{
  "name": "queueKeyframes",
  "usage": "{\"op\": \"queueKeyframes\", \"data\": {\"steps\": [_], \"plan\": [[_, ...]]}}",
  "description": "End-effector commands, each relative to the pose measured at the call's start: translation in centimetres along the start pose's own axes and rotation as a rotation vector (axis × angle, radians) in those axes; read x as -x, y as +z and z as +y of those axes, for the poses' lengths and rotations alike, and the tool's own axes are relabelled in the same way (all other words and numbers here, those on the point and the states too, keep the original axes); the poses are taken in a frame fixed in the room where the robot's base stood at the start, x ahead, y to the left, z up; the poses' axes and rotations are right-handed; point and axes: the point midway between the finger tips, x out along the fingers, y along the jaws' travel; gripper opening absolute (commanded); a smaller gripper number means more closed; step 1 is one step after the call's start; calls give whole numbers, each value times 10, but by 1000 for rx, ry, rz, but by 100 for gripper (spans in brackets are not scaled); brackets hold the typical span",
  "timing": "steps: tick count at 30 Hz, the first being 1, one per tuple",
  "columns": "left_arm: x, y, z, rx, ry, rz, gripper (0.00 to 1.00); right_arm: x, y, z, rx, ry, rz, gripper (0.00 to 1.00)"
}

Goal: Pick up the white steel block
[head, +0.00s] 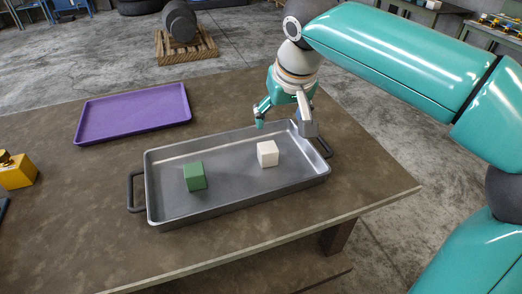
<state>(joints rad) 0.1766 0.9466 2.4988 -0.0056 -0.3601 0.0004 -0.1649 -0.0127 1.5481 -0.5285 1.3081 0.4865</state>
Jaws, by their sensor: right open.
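The white block (268,154) sits inside the grey metal tray (240,198), toward the tray's right half. My right gripper (283,124) is open and hangs above the tray's far right part, just beyond and above the white block. Its fingers look apart from the block. A green block (195,176) lies in the left half of the same tray. My left gripper is not in view.
The tray has raised walls and dark handles (134,192) at its ends. A purple tray (132,114) lies behind it to the left. A yellow object (17,171) stands at the left edge. The brown table (90,232) is clear in front.

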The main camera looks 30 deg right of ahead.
Motion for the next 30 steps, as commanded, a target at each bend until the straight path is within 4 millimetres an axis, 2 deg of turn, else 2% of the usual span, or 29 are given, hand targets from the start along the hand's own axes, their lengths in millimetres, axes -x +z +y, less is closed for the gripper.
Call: {"op": "queueKeyframes", "data": {"steps": [6, 12, 23, 30], "plan": [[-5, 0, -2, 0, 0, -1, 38, -49, 1, -2, 6, 1, -9, 76], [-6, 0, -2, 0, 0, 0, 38, -87, 0, -4, 7, 0, -8, 76], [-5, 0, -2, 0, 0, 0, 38, -114, 0, -7, 8, -2, -6, 76], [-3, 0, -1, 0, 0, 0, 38, -148, 1, -11, 7, -2, -7, 76]]}}
